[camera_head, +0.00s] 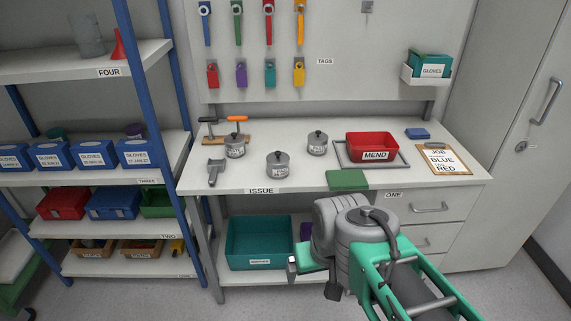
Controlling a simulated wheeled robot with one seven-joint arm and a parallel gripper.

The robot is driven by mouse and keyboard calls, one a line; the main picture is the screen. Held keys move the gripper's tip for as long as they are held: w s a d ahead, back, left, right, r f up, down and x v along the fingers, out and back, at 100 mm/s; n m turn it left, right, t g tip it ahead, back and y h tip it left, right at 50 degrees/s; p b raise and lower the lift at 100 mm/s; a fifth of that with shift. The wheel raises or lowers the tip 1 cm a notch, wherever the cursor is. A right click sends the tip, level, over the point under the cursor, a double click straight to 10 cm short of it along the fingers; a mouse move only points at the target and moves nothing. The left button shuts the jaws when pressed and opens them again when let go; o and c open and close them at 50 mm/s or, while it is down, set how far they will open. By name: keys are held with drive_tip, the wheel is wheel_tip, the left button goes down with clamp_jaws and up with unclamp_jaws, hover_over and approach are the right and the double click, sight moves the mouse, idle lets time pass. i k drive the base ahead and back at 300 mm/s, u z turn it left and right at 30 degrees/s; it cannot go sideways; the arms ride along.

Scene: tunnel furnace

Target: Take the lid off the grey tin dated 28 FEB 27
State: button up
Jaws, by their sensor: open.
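Three grey tins with knobbed lids stand upright on the bench: a left tin (235,148), a front middle tin (278,167) and a back right tin (317,145). Each lid is on. Pale labels show on their fronts, but the print is too small for me to read the dates, so I cannot tell which is 28 FEB 27. My gripper (312,278) is open and appears empty.
The bench (225,180) also holds a red MEND bin (372,140), a clipboard (444,176), a green mat (347,179) at the front edge and a grey scoop-like tool (215,170). A teal crate (260,245) stands below. Blue-post shelving (185,150) rises at left.

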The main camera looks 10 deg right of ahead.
sight(277, 158)
drive_tip(key=z, duration=0.9)
drive_tip(key=i, duration=0.75)
drive_tip(key=u, duration=3.3)
